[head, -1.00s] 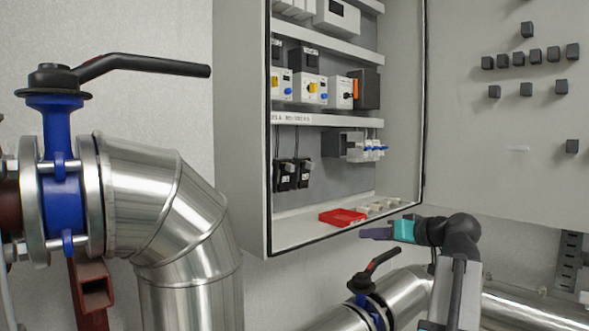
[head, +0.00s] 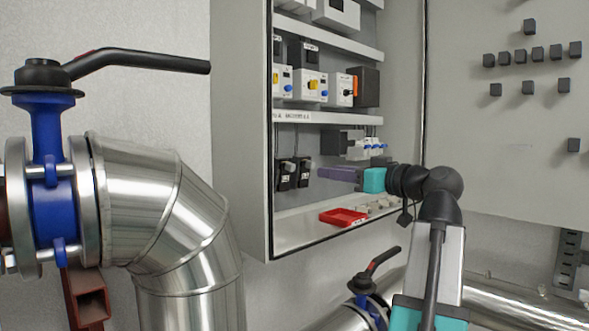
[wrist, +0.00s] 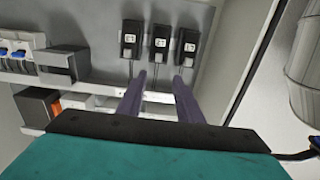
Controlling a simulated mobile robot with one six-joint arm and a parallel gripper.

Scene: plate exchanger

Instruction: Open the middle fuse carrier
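The wrist view shows three black fuse carriers in a row on the grey back panel, with pale fronts. The middle fuse carrier (wrist: 159,44) is between the other two and looks shut. My gripper (wrist: 160,75) is open and empty; its two purple fingers point toward the row, apart from it, with the middle carrier lined up between them. In the head view my gripper (head: 322,173) is inside the cabinet opening, right of two visible black carriers (head: 283,176) (head: 304,173). I cannot tell there which one is the middle one.
The cabinet (head: 240,130) has shelves of switches above and a dark block with blue-tipped breakers (head: 372,146) beside the carriers. A red tray (head: 343,217) and small pale parts lie on its floor. The cabinet door (head: 500,150) stands open at right. Pipes and blue valves (head: 60,200) stand outside.

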